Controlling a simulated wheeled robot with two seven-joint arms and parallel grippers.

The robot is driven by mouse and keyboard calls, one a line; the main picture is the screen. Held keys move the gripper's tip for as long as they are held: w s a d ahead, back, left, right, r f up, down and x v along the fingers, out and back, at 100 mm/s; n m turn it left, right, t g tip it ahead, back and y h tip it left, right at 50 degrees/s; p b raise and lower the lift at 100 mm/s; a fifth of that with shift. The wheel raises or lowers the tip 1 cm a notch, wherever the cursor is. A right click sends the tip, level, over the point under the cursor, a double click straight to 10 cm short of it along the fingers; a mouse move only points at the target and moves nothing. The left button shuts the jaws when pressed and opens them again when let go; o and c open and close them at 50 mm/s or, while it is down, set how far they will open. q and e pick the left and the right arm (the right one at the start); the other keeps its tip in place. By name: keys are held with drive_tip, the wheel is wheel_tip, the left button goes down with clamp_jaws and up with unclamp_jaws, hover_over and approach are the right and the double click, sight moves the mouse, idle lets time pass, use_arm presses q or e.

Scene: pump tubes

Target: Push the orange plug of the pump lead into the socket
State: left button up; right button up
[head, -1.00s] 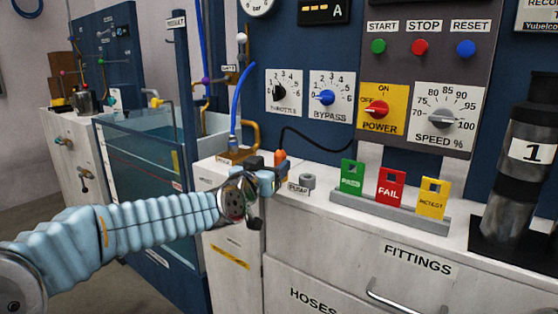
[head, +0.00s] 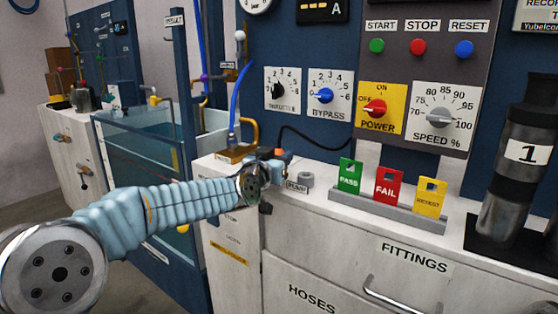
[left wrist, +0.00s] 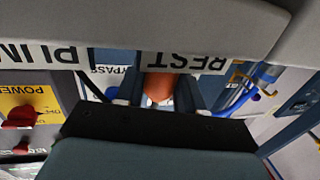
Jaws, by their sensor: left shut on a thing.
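The orange plug (head: 280,152) is between the fingers of my left gripper (head: 277,165), which is shut on it above the white counter. Only its top shows in the head view. In the left wrist view the plug (left wrist: 158,87) sits between the two dark fingers. The black lead (head: 312,141) arcs from near the plug to the blue panel. The grey round socket (head: 305,179) stands on the counter to the right of the gripper, behind the PUMP label (head: 297,187). The plug appears apart from it. My right gripper is not in view.
A rack (head: 385,212) with green, red and yellow cards stands right of the socket. A brass fitting with a blue hose (head: 234,125) stands left, behind the gripper. Black cylinder 1 (head: 513,165) is far right. A water tank (head: 150,150) is at left.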

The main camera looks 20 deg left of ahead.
sight(279, 148)
use_arm(q)
drive_tip(key=shift+c, duration=0.7)
drive_tip(key=shift+r, duration=0.1)
drive_tip(key=shift+r, duration=0.25)
wheel_tip(279, 148, up, 2)
drive_tip(key=shift+r+p, duration=0.25)
drive_tip(key=shift+p, duration=0.25)
drive_tip(key=s+d+r+p, duration=0.3)
drive_tip(key=s+d+r, duration=0.1)
drive_tip(key=s+r, duration=0.75)
drive_tip(key=w+d+f+m+g+h+b, duration=0.3)
drive_tip(key=w+f+m+h+b, duration=0.2)
drive_tip(key=w+m+h+b, duration=0.1)
drive_tip(key=w+h+b, duration=0.1)
drive_tip(key=w+h, duration=0.1)
drive_tip(key=w, duration=0.1)
drive_tip(key=shift+d+f+h, duration=0.15)
drive_tip(key=shift+d+h, duration=0.05)
drive_tip(key=shift+h, duration=0.1)
